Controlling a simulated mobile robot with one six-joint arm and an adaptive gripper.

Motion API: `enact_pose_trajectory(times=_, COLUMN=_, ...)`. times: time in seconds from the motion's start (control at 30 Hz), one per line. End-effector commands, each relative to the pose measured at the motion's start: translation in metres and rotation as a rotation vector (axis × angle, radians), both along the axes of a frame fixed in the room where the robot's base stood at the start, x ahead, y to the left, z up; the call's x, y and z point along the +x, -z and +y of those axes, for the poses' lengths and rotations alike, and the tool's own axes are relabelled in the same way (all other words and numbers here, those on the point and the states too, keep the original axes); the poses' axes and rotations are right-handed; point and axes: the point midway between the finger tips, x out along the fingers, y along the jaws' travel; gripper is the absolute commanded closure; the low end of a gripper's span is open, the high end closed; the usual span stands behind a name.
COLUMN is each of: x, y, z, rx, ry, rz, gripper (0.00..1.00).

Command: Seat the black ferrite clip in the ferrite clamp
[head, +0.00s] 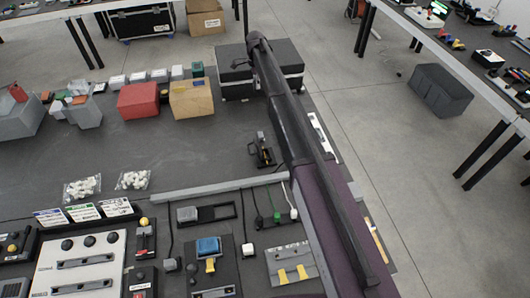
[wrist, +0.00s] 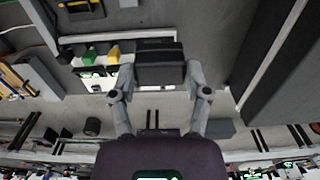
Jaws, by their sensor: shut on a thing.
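In the wrist view, my gripper (wrist: 160,74) is shut on a black block, the black ferrite clip (wrist: 160,56). One grey finger presses on each side, and the clip sits level between the fingertips. In the head view, my arm crosses the right part of the bench; the gripper and the clip cannot be made out there. I cannot tell for sure which fixture is the ferrite clamp. A small black fixture with a yellow part (head: 264,153) stands left of my arm, and a black rectangular frame (head: 222,212) lies nearer on the bench.
A grey panel with yellow tabs (head: 290,264), a blue block (head: 208,246) and cable plugs crowd the near bench. A red box (head: 138,101) and a tan box (head: 190,99) stand farther back. The grey bench middle (head: 200,145) is mostly clear.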

Motion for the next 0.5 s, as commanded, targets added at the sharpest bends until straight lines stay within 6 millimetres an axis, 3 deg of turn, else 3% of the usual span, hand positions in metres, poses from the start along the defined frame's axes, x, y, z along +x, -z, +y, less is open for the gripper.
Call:
enact_pose_trajectory(times=0.13, x=0.0, y=-0.0135, z=0.0, rx=0.0, ry=0.0, rz=0.0, gripper=0.88)
enact_pose_trajectory(times=0.5, x=0.0, y=-0.0155, z=0.0, rx=0.0, ry=0.0, rz=0.0, gripper=0.88)
